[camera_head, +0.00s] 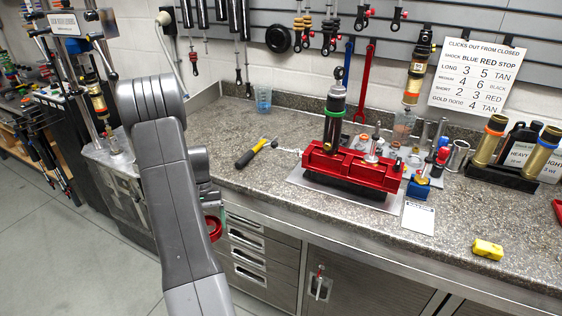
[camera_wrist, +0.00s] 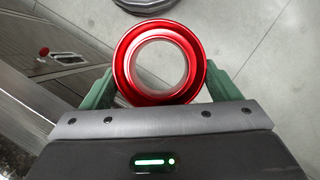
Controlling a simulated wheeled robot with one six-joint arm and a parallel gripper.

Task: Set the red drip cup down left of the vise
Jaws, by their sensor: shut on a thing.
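The red drip cup (camera_wrist: 125,70) is a red ring-like cup with a pale inside, seen from above in the wrist view. My gripper (camera_wrist: 158,85) is shut on it, with a green finger on each side. In the head view the cup (camera_head: 214,228) shows partly behind my arm, in front of the drawers and below the counter top. The gripper is mostly hidden there. The red vise (camera_head: 350,168) stands on a plate on the counter, with a dark shock upright in its jaws.
The speckled counter (camera_head: 225,175) has clear room left of the vise. A yellow-and-black tool (camera_head: 251,153) lies there, and a blue measuring cup (camera_head: 263,98) stands near the back wall. A yellow block (camera_head: 487,249) lies at the front right. Small parts crowd the vise's right side.

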